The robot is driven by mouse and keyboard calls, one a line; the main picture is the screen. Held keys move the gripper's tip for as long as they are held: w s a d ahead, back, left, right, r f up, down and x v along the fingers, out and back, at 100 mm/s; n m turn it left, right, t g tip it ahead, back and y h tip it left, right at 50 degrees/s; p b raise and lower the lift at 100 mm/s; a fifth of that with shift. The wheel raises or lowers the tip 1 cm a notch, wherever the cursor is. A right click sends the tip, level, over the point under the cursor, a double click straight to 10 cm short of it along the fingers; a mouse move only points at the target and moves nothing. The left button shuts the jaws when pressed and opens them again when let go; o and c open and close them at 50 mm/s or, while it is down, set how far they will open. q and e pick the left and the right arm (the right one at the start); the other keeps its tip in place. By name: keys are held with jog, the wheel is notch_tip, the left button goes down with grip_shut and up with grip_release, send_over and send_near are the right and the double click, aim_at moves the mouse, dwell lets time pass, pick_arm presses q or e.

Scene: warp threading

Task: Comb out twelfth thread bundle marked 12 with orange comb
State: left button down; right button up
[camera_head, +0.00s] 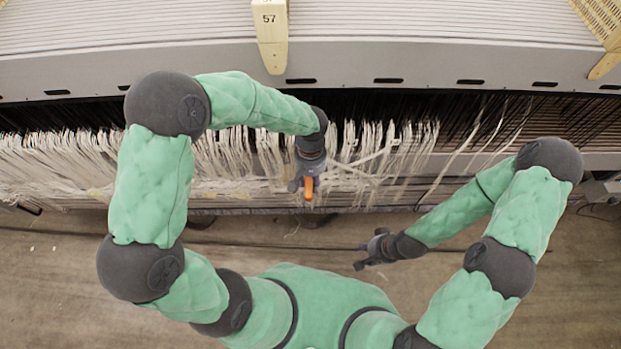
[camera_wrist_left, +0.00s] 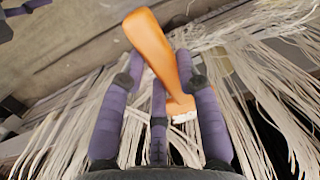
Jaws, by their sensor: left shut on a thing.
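My left gripper (camera_head: 305,181) is at the row of white thread bundles (camera_head: 235,158) in the head view. It is shut on the orange comb (camera_head: 309,188). In the left wrist view the comb (camera_wrist_left: 155,50) is tilted between the purple fingers of the gripper (camera_wrist_left: 160,75), with its wide handle end up and its pale bristle end (camera_wrist_left: 185,117) down over white threads (camera_wrist_left: 250,75). I cannot read a mark 12 on any bundle. My right gripper (camera_head: 362,258) is empty, low over the floor in front of the machine, and too small to tell open or shut.
The machine's grey beam (camera_head: 420,62) runs across the back. A wooden piece marked 57 (camera_head: 270,35) hangs over it, and a yellow slatted piece (camera_head: 605,30) is at the right. Loose strands (camera_head: 470,140) hang at the right. The floor (camera_head: 60,270) in front is clear.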

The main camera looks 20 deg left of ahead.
pick_arm(q)
notch_tip(320, 180, down, 9)
jog(key=b, duration=0.6)
jog(key=shift+w, duration=0.35)
notch_tip(320, 180, down, 11)
jog(key=b, duration=0.8)
jog(key=shift+r, duration=0.2)
jog(key=shift+a, duration=0.1)
jog(key=shift+s, duration=0.1)
jog(key=s, duration=0.2)
jog(key=s+d, duration=0.1)
jog(key=shift+s+d, duration=0.1)
jog(key=shift+s, duration=0.4)
